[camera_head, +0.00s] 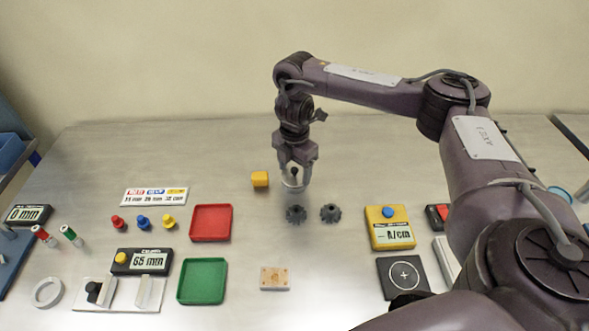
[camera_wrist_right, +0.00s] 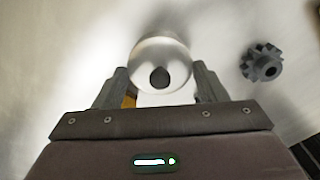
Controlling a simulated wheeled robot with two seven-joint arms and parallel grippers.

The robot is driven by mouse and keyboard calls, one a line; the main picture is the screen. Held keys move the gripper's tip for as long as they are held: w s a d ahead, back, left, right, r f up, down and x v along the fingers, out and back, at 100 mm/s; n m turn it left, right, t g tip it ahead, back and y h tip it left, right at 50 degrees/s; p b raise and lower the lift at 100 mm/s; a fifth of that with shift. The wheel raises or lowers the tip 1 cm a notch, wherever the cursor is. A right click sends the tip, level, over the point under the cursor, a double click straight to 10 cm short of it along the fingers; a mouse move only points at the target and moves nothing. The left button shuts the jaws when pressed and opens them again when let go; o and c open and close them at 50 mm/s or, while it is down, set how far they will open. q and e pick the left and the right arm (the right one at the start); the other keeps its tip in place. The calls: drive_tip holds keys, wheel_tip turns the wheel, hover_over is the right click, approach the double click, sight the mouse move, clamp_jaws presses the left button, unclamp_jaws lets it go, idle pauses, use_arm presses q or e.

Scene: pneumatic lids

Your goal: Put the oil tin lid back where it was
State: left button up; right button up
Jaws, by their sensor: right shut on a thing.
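My right gripper (camera_head: 295,176) hangs over the middle of the table, pointing down, and is shut on a round, pale, shiny lid (camera_head: 293,185). In the right wrist view the lid (camera_wrist_right: 160,52) sits between the two fingers, with a dark round spot near its middle. I cannot make out an oil tin in either view. My left gripper is not in view.
A red tray (camera_head: 211,223) and green tray (camera_head: 202,281) lie left. A white ring (camera_head: 47,292) lies far left.

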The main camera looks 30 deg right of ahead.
sight(294, 169)
drive_tip(key=shift+s, duration=0.1)
drive_tip(key=shift+f, duration=0.3)
drive_tip(key=o, duration=1)
drive_tip(key=shift+r+p, duration=1.75)
drive_tip(key=shift+r, duration=4.65)
